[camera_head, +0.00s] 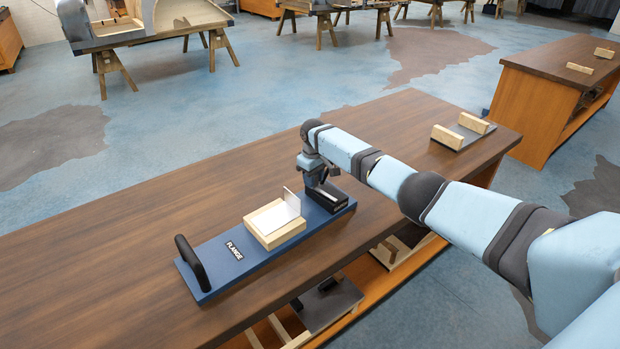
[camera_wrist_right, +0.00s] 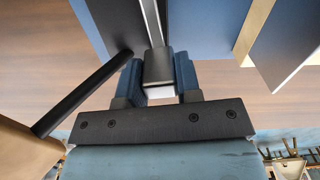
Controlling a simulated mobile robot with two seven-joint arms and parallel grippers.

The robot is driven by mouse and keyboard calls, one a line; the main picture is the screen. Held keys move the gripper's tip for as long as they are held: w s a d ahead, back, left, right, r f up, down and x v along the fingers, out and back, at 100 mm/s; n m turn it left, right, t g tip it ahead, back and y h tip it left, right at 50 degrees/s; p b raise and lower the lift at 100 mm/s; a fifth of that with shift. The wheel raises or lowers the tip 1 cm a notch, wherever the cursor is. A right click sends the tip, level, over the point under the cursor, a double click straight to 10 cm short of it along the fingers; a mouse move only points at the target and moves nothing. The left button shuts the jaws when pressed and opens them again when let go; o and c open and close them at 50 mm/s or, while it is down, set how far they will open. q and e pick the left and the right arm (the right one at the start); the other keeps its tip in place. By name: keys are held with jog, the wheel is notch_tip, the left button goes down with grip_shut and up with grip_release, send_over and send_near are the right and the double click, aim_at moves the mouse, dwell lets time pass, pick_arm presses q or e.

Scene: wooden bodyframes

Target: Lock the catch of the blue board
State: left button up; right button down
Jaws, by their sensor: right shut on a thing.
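The blue board (camera_head: 222,262) lies on the wooden bench, with a FLANGE label and a black handle (camera_head: 192,262) at its left end. A pale wooden block (camera_head: 276,226) with an upright thin metal plate (camera_head: 291,203) sits on its middle. The black catch (camera_head: 327,197) is at the board's right end. My right gripper (camera_head: 317,180) is at the catch. In the right wrist view its blue fingers (camera_wrist_right: 158,80) are shut on a dark block-like part of the catch (camera_wrist_right: 158,66), below a pale metal bar. The catch's exact position is hard to tell. My left gripper is out of view.
The bench top (camera_head: 130,225) is clear left of and behind the board. A grey plate with two wooden blocks (camera_head: 455,134) lies at the bench's right end. Another bench (camera_head: 545,90) stands at the right. Trestles stand at the back.

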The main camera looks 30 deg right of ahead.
jog(key=shift+w+d+m, duration=0.1)
jog(key=shift+d+m, duration=0.35)
jog(key=shift+m, duration=0.15)
jog(key=shift+d, duration=0.1)
jog(key=c, duration=0.9)
grip_release()
jog(key=shift+o, duration=0.5)
jog(key=shift+r+p, duration=0.2)
jog(key=shift+p, duration=0.15)
notch_tip(320, 180, up, 8)
jog(key=p, duration=0.7)
jog(key=shift+f, duration=0.15)
